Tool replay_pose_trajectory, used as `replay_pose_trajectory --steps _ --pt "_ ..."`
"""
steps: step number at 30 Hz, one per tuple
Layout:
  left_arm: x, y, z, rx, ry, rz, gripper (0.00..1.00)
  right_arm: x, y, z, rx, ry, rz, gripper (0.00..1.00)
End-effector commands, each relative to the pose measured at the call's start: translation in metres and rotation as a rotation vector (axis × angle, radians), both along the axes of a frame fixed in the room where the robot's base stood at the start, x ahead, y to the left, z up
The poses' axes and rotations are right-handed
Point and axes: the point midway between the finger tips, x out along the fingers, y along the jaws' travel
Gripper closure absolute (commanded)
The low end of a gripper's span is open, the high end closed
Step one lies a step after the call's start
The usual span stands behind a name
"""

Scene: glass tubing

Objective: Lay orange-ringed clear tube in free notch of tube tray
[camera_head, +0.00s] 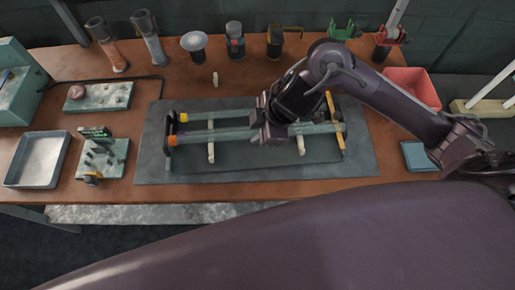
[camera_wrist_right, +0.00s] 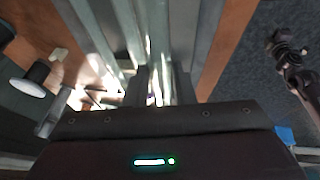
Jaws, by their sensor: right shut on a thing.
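The clear tube with an orange ring (camera_head: 215,136) lies left to right across the middle of the workspace in the head view. My right gripper (camera_head: 268,134) is shut on it near its middle and hides that part. The tube tray (camera_head: 211,152) has pale notched supports on a dark mat. A yellow-ringed tube (camera_head: 212,116) lies parallel just behind the orange-ringed one. I cannot tell whether the held tube touches the notches. In the right wrist view, blurred tubes run up from the gripper (camera_wrist_right: 160,92). My left gripper is not in view.
A pink-red bin (camera_head: 412,86) stands at the back right and a blue block (camera_head: 419,155) at the front right. A grey tray (camera_head: 38,160) and small racks stand at the left. Several tools line the back edge. The mat's front strip (camera_head: 250,175) is clear.

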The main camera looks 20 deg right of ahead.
Motion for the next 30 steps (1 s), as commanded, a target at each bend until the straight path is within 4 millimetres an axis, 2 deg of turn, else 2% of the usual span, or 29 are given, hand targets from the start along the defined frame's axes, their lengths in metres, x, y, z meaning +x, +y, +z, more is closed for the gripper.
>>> replay_pose_trajectory --steps 1,3,10,16,30 --pt "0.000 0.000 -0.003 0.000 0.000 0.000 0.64 -0.001 0.000 -0.014 0.001 0.005 -0.004 1.00" --pt "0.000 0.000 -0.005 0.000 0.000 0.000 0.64 0.000 -0.001 -0.026 0.000 0.002 -0.003 1.00" --pt "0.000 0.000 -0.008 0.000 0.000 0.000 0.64 0.000 0.000 -0.045 0.000 0.000 -0.001 1.00" --pt "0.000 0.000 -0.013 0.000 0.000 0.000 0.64 0.000 0.000 -0.076 0.000 0.001 -0.003 1.00" --pt "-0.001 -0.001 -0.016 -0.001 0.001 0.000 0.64 0.001 0.000 -0.085 0.001 -0.002 -0.001 1.00"
